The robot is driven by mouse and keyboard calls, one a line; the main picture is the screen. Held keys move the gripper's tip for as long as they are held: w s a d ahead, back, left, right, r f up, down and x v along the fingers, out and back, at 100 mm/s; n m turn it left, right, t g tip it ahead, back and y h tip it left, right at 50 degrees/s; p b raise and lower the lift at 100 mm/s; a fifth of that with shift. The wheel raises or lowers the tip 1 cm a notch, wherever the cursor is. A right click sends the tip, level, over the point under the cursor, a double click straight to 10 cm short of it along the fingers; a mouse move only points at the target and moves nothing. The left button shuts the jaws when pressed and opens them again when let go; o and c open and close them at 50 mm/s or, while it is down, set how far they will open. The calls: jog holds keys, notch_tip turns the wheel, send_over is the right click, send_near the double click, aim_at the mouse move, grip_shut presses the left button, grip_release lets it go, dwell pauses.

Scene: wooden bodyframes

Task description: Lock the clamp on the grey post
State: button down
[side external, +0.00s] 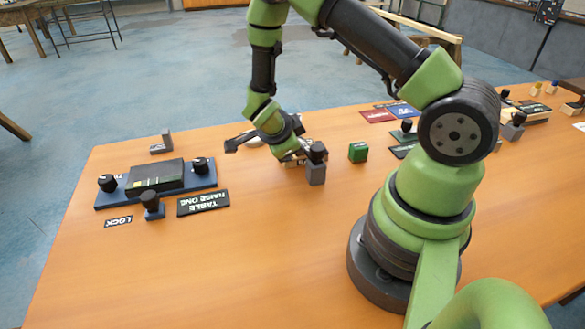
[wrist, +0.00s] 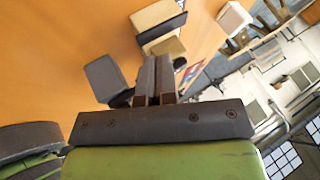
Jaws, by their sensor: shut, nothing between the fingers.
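A grey post (side external: 316,173) with a black knob (side external: 318,150) on top stands on the wooden table, near its middle in the side view. In the wrist view a grey block (wrist: 104,78), with a dark round part beside it, lies just left of my fingers; it looks like the same post. My gripper (wrist: 155,62) is shut and empty, its two dark fingers together. In the side view my gripper (side external: 298,153) is low over the table, close behind and left of the post. I cannot tell whether it touches the post. The clamp's lock state is not clear.
A blue base (side external: 205,180) with black knobs and a dark box stands left, near a LOCK label (side external: 118,221) and a RAISE ONE TABLE sign (side external: 203,203). A green cube (side external: 358,152) is right of the post. Another grey post (side external: 513,132) stands far right. The front table is clear.

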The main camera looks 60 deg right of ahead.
jog(key=shift+a+r, duration=0.35)
jog(key=shift+r, duration=0.1)
jog(key=a+r, duration=0.3)
jog(key=a, duration=1.1)
jog(key=shift+s+a, duration=0.2)
jog(key=shift+s, duration=0.1)
jog(key=shift+r, duration=0.1)
